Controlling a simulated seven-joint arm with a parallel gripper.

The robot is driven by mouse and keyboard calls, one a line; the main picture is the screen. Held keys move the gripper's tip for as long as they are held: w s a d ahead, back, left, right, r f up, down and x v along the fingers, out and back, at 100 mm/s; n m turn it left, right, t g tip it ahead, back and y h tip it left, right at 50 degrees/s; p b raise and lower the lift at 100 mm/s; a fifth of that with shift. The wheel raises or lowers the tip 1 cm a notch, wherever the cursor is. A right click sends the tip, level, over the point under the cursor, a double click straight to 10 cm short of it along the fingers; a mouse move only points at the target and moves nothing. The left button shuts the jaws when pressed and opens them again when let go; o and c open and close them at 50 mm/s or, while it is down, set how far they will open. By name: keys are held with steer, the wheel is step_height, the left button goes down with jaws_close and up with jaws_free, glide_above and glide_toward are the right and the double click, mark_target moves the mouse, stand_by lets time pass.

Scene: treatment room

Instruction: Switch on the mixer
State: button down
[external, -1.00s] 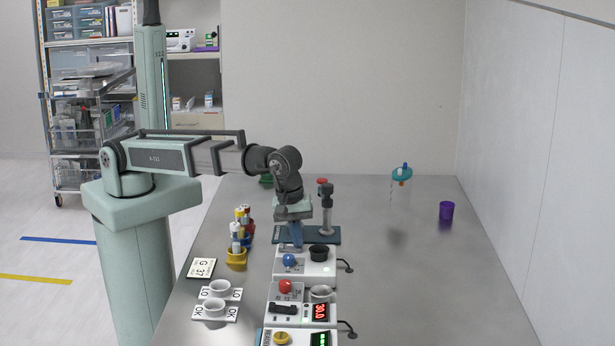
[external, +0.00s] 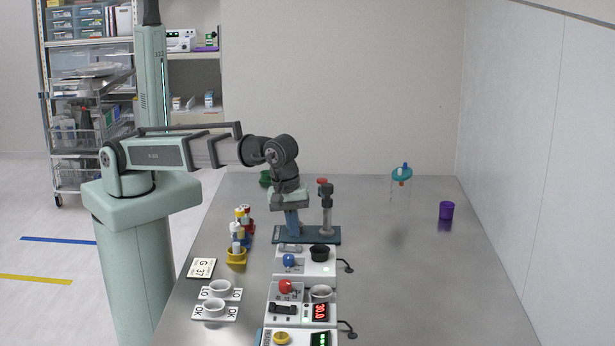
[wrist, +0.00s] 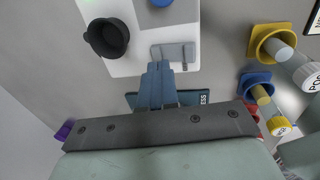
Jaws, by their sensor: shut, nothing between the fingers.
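A white box with a blue knob and a black cup looks like the mixer (external: 306,268); it also shows in the wrist view (wrist: 128,67). A grey switch plate (wrist: 183,51) lies on the box near the edge closest to my fingers. My gripper (wrist: 158,68) is shut and empty, with its blue fingertips beside this plate. I cannot tell whether they touch it. In the external view my gripper (external: 292,236) points down just behind the box.
A blue-based press (external: 328,232) stands close on the right of my gripper. Yellow and blue holders with tubes (external: 240,238) stand to the left. A second box with a red knob (external: 287,287) is nearer the camera. The table's right side is mostly clear.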

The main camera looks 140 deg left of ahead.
mark_target(300, 248)
step_height(300, 248, up, 12)
steer(key=w+a, duration=0.1)
steer(key=shift+f, duration=0.25)
steer(key=shift+w, duration=0.1)
